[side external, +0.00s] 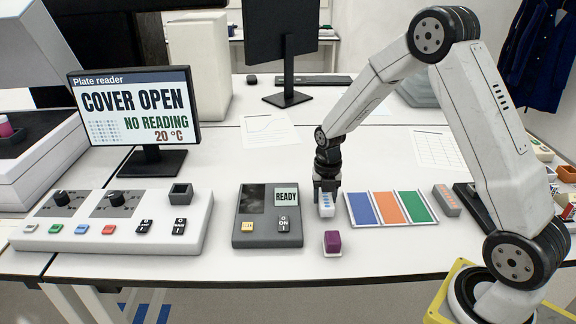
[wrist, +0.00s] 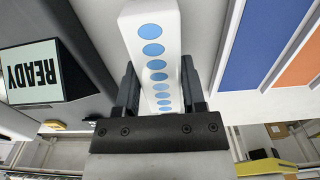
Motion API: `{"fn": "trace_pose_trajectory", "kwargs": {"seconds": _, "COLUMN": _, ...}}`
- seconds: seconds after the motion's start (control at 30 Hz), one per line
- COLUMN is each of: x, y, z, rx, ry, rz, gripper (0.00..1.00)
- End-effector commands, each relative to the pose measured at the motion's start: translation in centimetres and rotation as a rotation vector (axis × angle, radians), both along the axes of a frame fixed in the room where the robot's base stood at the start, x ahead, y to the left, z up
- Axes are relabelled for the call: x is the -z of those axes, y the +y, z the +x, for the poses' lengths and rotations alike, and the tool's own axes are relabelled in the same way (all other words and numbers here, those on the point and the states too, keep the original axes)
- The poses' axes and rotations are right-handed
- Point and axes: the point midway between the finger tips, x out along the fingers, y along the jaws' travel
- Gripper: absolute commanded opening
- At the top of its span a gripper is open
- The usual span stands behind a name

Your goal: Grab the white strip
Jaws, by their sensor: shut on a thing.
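The white strip (side external: 326,205) with a row of blue round spots is between the fingers of my gripper (side external: 326,188). It stands over the table between the grey READY device and the coloured tray. In the wrist view the white strip (wrist: 155,50) runs away from my gripper (wrist: 158,95), with one dark finger against each side. My gripper is shut on it. I cannot tell whether the strip still touches the table.
The grey READY device (side external: 267,228) is close on the left. A tray with blue, orange and green panels (side external: 391,208) lies close on the right. A purple-topped block (side external: 332,243) stands in front. A grey strip (side external: 446,200) is farther right. The plate reader screen (side external: 135,107) reads COVER OPEN.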

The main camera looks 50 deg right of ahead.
Motion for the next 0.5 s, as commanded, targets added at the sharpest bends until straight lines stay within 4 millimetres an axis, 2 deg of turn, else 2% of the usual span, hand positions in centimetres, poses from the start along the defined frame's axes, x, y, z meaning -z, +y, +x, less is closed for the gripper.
{"fn": "trace_pose_trajectory", "kwargs": {"seconds": 0.13, "x": -1.9, "y": 0.0, "z": 0.0, "rx": 0.000, "ry": -0.004, "rz": -0.001, "gripper": 0.00}}
{"fn": "trace_pose_trajectory", "kwargs": {"seconds": 0.5, "x": -5.8, "y": 0.7, "z": -3.4, "rx": 0.000, "ry": -0.002, "rz": -0.001, "gripper": 0.00}}
